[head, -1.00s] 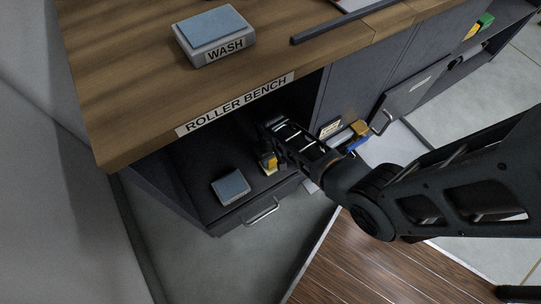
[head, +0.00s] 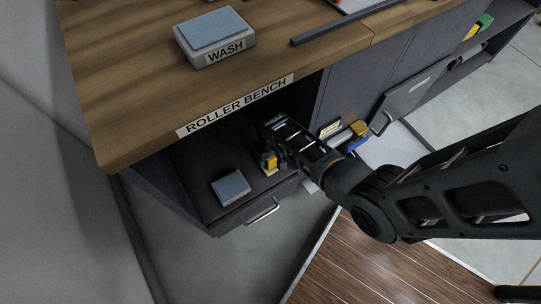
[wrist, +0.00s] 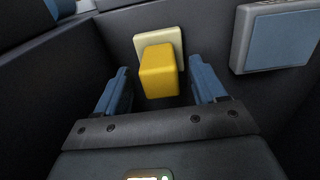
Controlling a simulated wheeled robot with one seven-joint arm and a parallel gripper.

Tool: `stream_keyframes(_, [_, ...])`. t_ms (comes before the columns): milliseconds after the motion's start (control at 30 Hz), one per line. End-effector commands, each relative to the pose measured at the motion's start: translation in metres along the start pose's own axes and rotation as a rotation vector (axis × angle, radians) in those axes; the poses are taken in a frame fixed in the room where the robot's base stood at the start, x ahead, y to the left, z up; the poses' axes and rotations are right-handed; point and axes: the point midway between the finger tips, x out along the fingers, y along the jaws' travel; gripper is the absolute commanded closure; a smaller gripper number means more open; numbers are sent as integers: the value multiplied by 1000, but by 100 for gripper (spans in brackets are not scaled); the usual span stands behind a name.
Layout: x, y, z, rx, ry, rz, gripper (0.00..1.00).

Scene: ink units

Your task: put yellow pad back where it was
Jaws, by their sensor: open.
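The yellow pad, a pale-yellow square plate with a bright yellow block on it (wrist: 158,75), is in the open dark drawer under the bench. In the head view the yellow pad (head: 269,163) is partly covered by my gripper. My gripper (wrist: 161,88) is open, with one blue finger on each side of the yellow block. Dark gaps show between the block and both fingers. In the head view my gripper (head: 276,148) reaches into the drawer beside the pad; its fingertips are hard to make out there.
A grey-blue pad (head: 231,187) lies in the drawer left of the yellow one. The wooden benchtop (head: 130,110) overhangs the drawer, with a WASH pad (head: 214,38) on it. A yellow-and-blue item (head: 357,130) and an open grey panel (head: 408,92) are right of my gripper.

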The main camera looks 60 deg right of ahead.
Motion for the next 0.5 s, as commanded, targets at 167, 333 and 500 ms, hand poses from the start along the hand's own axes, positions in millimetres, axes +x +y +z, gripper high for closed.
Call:
stream_keyframes(167, [-38,0,0,1,3,0,30])
stream_keyframes(333, [-73,0,0,0,3,0,30])
stream_keyframes(500, [-98,0,0,0,3,0,30])
